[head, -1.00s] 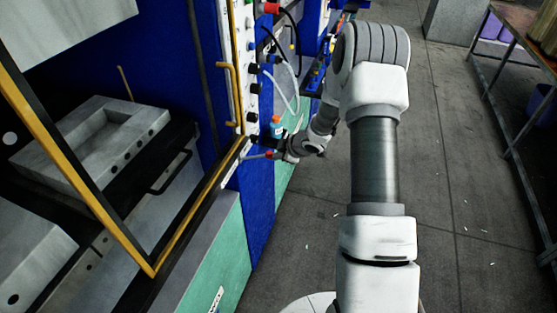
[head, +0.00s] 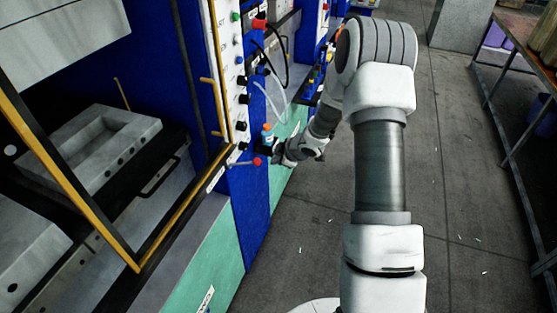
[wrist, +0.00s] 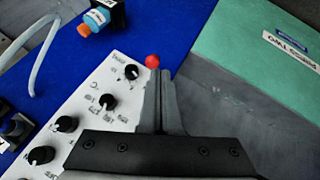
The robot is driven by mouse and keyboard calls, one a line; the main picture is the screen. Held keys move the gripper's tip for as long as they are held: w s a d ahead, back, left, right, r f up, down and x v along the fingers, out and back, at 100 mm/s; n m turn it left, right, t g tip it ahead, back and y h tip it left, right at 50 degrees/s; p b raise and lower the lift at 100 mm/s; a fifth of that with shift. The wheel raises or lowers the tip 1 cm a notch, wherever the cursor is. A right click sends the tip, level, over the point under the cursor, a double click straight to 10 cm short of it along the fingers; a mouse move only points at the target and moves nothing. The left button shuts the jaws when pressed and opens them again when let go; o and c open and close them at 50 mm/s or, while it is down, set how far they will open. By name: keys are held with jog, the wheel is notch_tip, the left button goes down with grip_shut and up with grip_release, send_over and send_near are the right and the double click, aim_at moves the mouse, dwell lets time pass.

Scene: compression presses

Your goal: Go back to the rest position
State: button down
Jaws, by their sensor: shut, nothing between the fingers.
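My gripper (head: 279,151) is at the lower right of the press's control panel (head: 229,95) in the head view, at the end of my outstretched arm. In the wrist view its two fingers (wrist: 160,76) are together with nothing between them. A red ball knob (wrist: 152,61) shows just beyond the fingertips there; I cannot tell whether they touch it. In the head view the red knob (head: 257,161) sits at the end of a grey lever, just left of the gripper, with a small gap visible.
A blue bottle with an orange cap (head: 267,136) stands in a black holder just above the gripper. A pale hose (head: 272,103) hangs nearby. The press's yellow-edged door frame (head: 75,185) is at left. Grey floor (head: 310,235) is open to the right, up to a metal-framed table (head: 510,130).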

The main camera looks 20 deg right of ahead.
jog(key=shift+s+d+r, duration=0.15)
jog(key=shift+s+r, duration=0.05)
jog(key=shift+r, duration=0.05)
dwell(0.4)
jog(key=s+d+r+m+h+b, duration=0.25)
jog(key=s+r+m, duration=0.2)
jog(key=r, duration=0.55)
jog(key=s+d+r+m+h+b, duration=0.15)
jog(key=s+r+m+h, duration=0.35)
jog(key=r, duration=0.6)
jog(key=s+a+r+m+y+b, duration=0.1)
jog(key=s+a, duration=0.3)
jog(key=s, duration=0.8)
jog(key=s+a+r+m+g+y+b, duration=0.1)
jog(key=s+a+m+y+b, duration=0.1)
jog(key=s, duration=1.1)
jog(key=shift+s+a+r+m+g+y, duration=0.15)
jog(key=shift+s+a+m+g+y, duration=0.25)
jog(key=shift+a, duration=0.45)
